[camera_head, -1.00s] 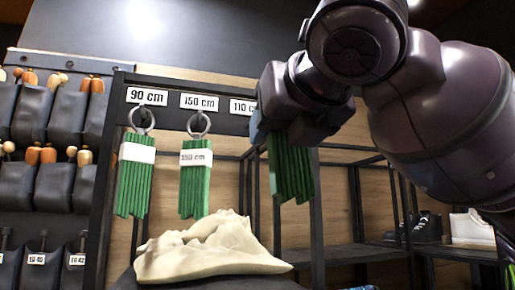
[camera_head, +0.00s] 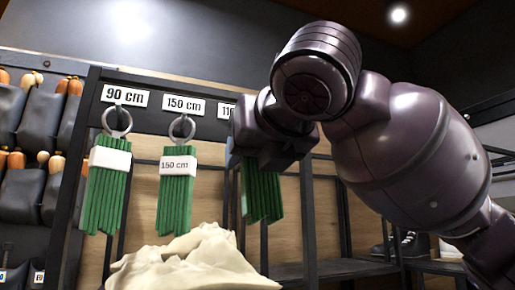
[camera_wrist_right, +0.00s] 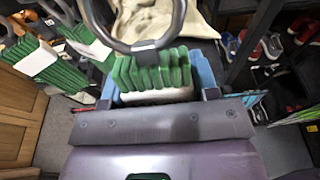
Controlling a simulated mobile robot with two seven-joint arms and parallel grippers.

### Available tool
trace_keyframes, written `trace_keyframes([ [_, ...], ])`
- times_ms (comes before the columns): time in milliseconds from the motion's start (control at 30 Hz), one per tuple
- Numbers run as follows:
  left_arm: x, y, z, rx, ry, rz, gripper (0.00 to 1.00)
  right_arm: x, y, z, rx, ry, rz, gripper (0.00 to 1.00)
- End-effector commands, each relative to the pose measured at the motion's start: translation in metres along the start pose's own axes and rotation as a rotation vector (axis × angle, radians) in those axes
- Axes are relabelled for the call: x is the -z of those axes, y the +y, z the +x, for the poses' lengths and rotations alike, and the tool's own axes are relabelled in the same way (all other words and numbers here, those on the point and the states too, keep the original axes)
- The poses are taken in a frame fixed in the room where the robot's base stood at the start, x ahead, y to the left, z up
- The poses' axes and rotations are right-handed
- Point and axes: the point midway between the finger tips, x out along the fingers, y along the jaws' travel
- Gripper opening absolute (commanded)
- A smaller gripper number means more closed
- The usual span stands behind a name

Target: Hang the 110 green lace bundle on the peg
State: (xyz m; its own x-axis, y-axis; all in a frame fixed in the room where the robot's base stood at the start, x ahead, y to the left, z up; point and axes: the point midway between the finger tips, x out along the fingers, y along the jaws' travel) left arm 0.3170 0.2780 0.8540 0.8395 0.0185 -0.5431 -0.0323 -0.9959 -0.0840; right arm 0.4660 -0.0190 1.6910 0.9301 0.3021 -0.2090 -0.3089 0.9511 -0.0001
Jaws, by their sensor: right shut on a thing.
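My right gripper (camera_head: 262,150) is shut on a green lace bundle (camera_head: 262,193), whose strands hang below the jaws in the head view. In the right wrist view the held bundle (camera_wrist_right: 150,72) sits between the jaws, with its grey ring (camera_wrist_right: 133,25) standing out beyond them. The gripper covers the place under the partly hidden 110 label (camera_head: 227,112), so its peg cannot be seen. I cannot tell whether the ring touches a peg. A bundle with a blank-looking band (camera_head: 107,187) hangs under the 90 cm label, and another (camera_head: 176,190) under 150 cm. My left gripper is not in view.
A crumpled cream cloth (camera_head: 195,262) lies below the hanging bundles. Dark shelves with shoes (camera_head: 405,243) stand at the right behind my right arm. Several shoes (camera_wrist_right: 270,45) also show in the right wrist view.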

Motion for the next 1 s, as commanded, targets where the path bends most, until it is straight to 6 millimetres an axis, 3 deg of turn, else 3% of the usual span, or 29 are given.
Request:
trace_keyframes([
  [1000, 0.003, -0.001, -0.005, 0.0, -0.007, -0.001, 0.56, -0.007, 0.0, 0.049, -0.001, 0.0, 0.001, 0.32],
])
